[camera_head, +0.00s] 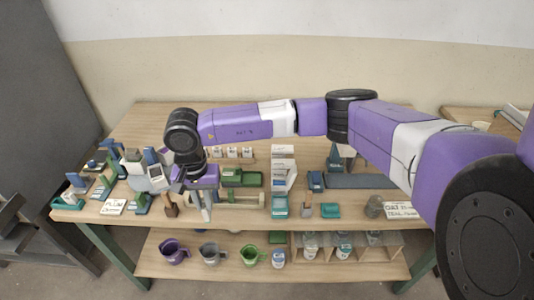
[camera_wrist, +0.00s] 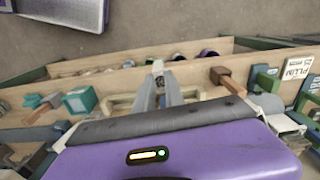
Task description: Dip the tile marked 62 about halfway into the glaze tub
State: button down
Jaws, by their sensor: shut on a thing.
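My gripper (camera_head: 203,210) hangs over the front of the table, left of centre, pointing down. In the wrist view its grey fingers (camera_wrist: 160,85) come together on a small pale piece (camera_wrist: 158,66) at their tips. I cannot read any mark on that piece, so I cannot tell whether it is tile 62. A teal tub (camera_head: 280,207) with a pale label stands to the right of my gripper, apart from it; it shows in the wrist view (camera_wrist: 82,99) too. Whether it is the glaze tub, I cannot tell. A green trough (camera_head: 240,178) lies behind my gripper.
Several small stands and blocks (camera_head: 105,180) crowd the table's left end. A plum label (camera_head: 113,207) lies there. Purple, grey and green jugs (camera_head: 249,257) sit on the lower shelf. A label (camera_head: 403,210) lies at right.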

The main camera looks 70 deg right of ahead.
jog(key=s+d+r+m+b, duration=0.1)
jog(key=s+d+m, duration=0.6)
jog(key=d+m, duration=0.2)
jog(key=s+d+m+b, duration=0.1)
jog(key=s+d+m, duration=0.6)
jog(key=d+m, duration=0.3)
jog(key=shift+d+r, duration=0.35)
jog(key=shift+d, duration=0.8)
jog(key=shift+b, duration=0.5)
jog(key=shift+f+b, duration=2.5)
jog(key=shift+f, duration=0.3)
jog(key=shift+r, duration=0.1)
dwell(0.4)
jog(key=shift+r+p, duration=1.25)
jog(key=shift+r, duration=1.2)
